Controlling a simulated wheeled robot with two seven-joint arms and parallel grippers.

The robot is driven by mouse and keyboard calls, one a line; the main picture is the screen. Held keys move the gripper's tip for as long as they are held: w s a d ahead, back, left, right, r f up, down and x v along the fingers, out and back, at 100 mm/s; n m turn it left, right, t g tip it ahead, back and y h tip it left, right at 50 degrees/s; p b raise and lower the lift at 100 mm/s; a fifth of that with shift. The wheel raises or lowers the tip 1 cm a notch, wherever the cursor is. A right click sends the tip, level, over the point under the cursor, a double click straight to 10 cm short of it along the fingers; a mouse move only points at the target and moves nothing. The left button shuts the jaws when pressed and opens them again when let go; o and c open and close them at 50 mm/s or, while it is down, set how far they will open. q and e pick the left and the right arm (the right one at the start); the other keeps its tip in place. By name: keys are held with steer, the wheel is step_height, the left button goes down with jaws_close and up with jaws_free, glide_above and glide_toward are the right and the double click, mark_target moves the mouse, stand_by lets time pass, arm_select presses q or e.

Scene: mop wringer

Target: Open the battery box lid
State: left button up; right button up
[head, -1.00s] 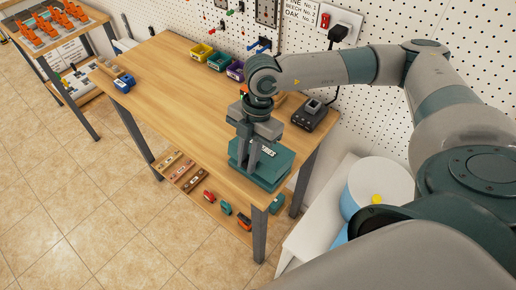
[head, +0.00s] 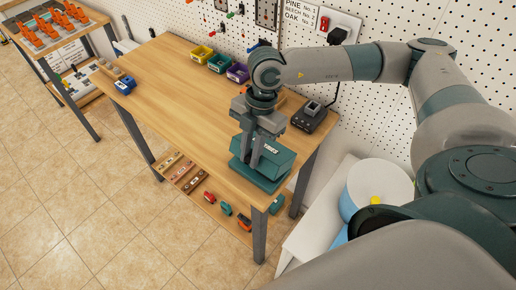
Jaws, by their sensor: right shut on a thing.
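The teal battery box (head: 262,180) stands at the near right corner of the wooden workbench. Its lid (head: 277,156) carries a small white label and looks tilted up from the lower part. My right gripper (head: 255,158) reaches down from above, its grey fingers shut on the lid at its left side. The fingers and wrist hide part of the lid, and the inside of the box cannot be seen. My left gripper is not in view.
A black charger (head: 309,117) sits behind the box. Yellow, green and purple bins (head: 219,62) line the pegboard. A blue item (head: 125,84) lies at the far left of the workbench (head: 175,90), whose middle is clear. A white cabinet (head: 314,228) stands at right.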

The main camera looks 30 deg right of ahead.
steer(key=shift+w+d+r, duration=0.15)
steer(key=shift+d+r, duration=0.25)
steer(key=shift+r, duration=0.05)
steer(key=shift+d, duration=0.1)
steer(key=shift+w+d+r+p, duration=0.3)
steer(key=shift+d+r+p, duration=0.1)
steer(key=shift+d+r, duration=0.4)
steer(key=shift+d, duration=0.25)
